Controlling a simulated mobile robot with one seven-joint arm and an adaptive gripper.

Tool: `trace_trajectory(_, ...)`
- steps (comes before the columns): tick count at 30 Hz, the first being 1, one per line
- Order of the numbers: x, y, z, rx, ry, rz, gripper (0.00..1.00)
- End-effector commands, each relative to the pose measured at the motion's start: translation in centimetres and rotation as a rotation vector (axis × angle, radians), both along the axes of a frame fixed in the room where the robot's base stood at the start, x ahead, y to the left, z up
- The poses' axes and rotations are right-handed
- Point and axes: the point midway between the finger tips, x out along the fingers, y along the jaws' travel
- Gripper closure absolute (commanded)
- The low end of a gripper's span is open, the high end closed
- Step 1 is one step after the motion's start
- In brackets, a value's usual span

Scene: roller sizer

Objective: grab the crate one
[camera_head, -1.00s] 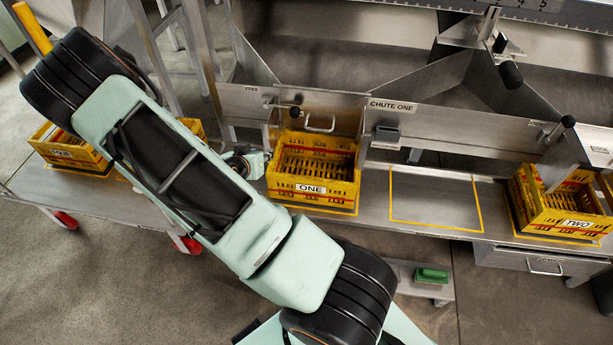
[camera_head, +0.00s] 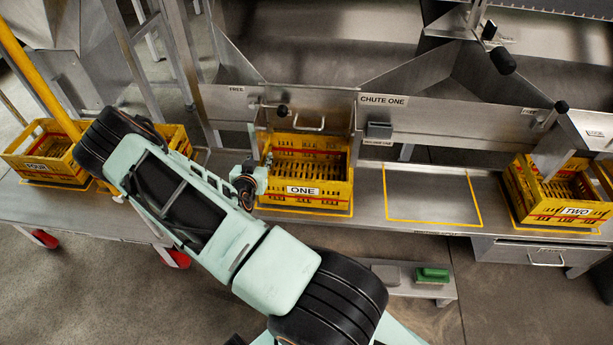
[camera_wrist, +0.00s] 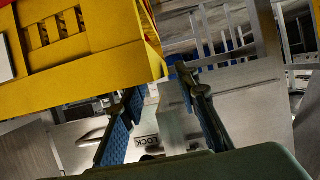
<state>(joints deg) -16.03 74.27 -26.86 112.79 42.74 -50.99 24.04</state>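Crate ONE (camera_head: 303,191) is a yellow slatted crate with red bands and a white "ONE" label. It sits upright and looks empty, on a yellow-outlined spot of the metal bench below the chute. My gripper (camera_head: 254,180) is at the crate's left side, close to its front left corner. In the wrist view my gripper (camera_wrist: 160,100) is open, with its blue-padded fingers apart and nothing seen held. A yellow crate wall (camera_wrist: 85,60) fills the upper left there, near the left finger; I cannot tell whether they touch.
Crate FOUR (camera_head: 45,168) stands at the left, with another yellow crate (camera_head: 178,140) partly behind my arm. Crate TWO (camera_head: 560,210) stands at the right. An empty yellow-outlined spot (camera_head: 430,195) lies between ONE and TWO. Chute panels and a handle (camera_head: 308,128) rise behind crate ONE.

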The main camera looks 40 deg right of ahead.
Motion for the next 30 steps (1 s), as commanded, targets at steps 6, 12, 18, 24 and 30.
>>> trace_trajectory(6, 2.0, -2.3, -1.6, -0.001, 0.000, -0.001, 0.71)
trace_trajectory(12, 2.5, -2.8, -1.6, -0.001, 0.001, 0.000, 0.71)
trace_trajectory(18, 2.5, -2.8, -1.6, -0.001, 0.001, 0.000, 0.79)
trace_trajectory(24, 2.5, -2.8, -1.6, -0.001, 0.001, 0.000, 1.00)
trace_trajectory(30, 2.5, -2.8, -1.6, -0.001, 0.001, 0.000, 1.00)
